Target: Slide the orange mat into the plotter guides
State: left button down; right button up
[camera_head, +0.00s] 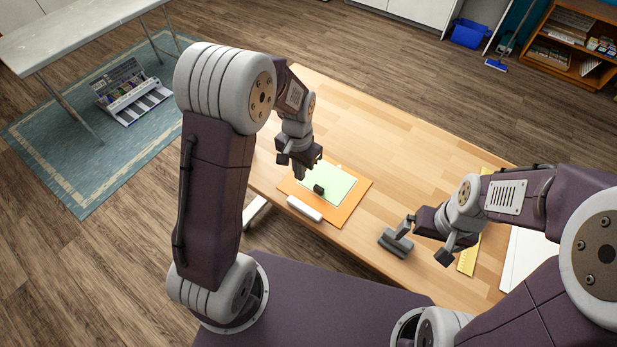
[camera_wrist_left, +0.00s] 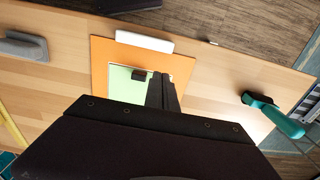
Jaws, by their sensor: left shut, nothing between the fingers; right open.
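The orange mat (camera_head: 353,197) lies flat on the wooden table with a pale green sheet (camera_head: 336,178) on it; the mat also shows in the left wrist view (camera_wrist_left: 100,62). A small black block (camera_head: 319,189) sits on the sheet. A white bar (camera_head: 304,208) lies along the mat's front edge; whether it belongs to the plotter guides I cannot tell. My left gripper (camera_head: 299,172) is shut and empty over the far-left part of the mat; its fingers (camera_wrist_left: 162,92) show beside the block. My right gripper (camera_head: 428,240) is open beside a grey-headed tool (camera_head: 395,243), not visibly holding it.
A yellow ruler (camera_head: 468,258) and a white panel (camera_head: 528,262) lie at the right. A teal-handled tool (camera_wrist_left: 280,118) lies on the table in the left wrist view. The table's far middle is clear.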

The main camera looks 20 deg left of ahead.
aim_at(301, 199)
pick_arm(q)
jog(key=f, duration=0.3)
jog(key=s+f, duration=0.1)
jog(key=f, duration=0.2)
jog(key=f+b, duration=0.1)
jog(key=f, duration=0.2)
jog(key=shift+s+d, duration=0.15)
jog(key=shift+d, duration=0.15)
jog(key=shift+f, duration=0.4)
